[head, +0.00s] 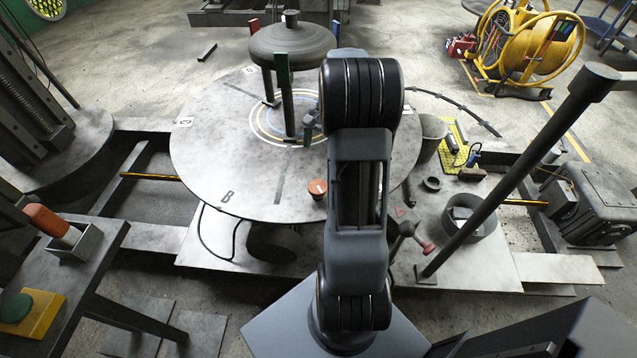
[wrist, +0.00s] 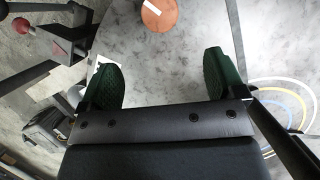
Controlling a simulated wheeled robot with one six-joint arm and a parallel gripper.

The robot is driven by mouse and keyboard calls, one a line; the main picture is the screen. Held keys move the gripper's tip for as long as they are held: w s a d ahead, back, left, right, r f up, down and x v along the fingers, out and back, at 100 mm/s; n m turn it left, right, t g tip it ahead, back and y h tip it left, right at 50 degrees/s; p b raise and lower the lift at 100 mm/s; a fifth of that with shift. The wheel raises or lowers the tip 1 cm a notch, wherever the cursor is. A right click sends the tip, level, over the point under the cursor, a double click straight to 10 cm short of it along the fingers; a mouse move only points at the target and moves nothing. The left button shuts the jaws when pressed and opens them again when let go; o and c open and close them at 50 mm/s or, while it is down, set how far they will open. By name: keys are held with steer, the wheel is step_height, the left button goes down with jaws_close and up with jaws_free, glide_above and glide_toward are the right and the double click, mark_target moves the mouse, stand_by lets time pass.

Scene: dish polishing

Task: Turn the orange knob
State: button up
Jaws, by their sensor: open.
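The orange knob (head: 317,188) is a small round cap with a white mark, at the near edge of the round grey table (head: 240,160). In the wrist view the knob (wrist: 159,13) is at the top, partly cut off by the frame edge. My gripper (wrist: 165,80) is open, with its two green-padded fingers apart and nothing between them. The knob lies beyond the fingertips, roughly in line with the gap, and apart from them. In the head view my arm hides most of the gripper.
A dark disc-shaped dish (head: 290,42) stands on posts at the table's far side. A slanted dark post (head: 510,180) rises at the right. A red-ended lever (head: 408,235) is near the table's front right.

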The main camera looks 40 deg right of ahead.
mark_target(318, 186)
steer(key=x, duration=1.3)
steer(key=shift+s, duration=0.15)
steer(key=c, duration=0.9)
